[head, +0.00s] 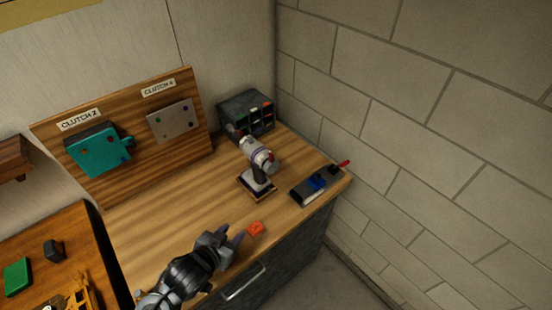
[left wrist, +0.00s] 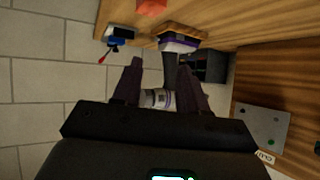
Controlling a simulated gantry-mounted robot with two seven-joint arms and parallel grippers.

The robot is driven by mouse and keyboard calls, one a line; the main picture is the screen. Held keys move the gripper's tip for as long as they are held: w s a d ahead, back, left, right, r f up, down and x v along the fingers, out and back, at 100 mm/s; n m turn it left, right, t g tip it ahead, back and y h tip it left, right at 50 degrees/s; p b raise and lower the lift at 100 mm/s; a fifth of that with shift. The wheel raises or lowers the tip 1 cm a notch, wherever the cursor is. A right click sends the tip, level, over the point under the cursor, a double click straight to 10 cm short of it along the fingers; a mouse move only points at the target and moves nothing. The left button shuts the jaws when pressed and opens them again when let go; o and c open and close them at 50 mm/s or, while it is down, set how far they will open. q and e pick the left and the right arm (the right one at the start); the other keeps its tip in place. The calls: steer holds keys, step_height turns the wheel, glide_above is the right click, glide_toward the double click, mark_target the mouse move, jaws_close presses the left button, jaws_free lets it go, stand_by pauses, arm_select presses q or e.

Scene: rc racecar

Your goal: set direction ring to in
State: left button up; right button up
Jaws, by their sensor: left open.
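A white and purple power drill (head: 257,155) stands upright on its base on the wooden workbench. The direction ring cannot be made out on it at this size. My left gripper (head: 236,239) is open and empty, in front of and apart from the drill in the head view. In the left wrist view the drill's body (left wrist: 158,99) shows between the two dark fingers (left wrist: 158,85), its handle and base beyond them. My right gripper is in neither view.
An orange-red piece (head: 255,228) lies near the bench's front edge. A black and blue tool with a red tip (head: 316,184) lies at the right edge. A dark organizer (head: 246,114) and the clutch board (head: 135,130) stand behind. A brick wall (head: 430,110) bounds the right.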

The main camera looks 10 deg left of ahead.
arm_select(q)
steer(key=w+d+r+m+t+h+b, duration=0.2)
steer(key=w+r+t+h, duration=0.15)
steer(key=w, duration=0.55)
steer(key=m+h+b, duration=0.2)
steer(key=h, duration=0.4)
glide_toward(270, 155)
steer(key=x, duration=0.2)
steer(key=shift+g+y, duration=0.25)
steer(key=shift+g, duration=0.1)
steer(key=x, duration=0.3)
steer(key=p+x, duration=0.1)
steer(key=x, duration=0.4)
steer(key=shift+w+d+r+p, duration=0.15)
steer(key=shift+w+r+p, duration=0.1)
steer(key=shift+r+p, duration=0.05)
steer(key=shift+x, duration=0.95)
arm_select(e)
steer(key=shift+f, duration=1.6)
arm_select(q)
steer(key=shift+f, duration=0.1)
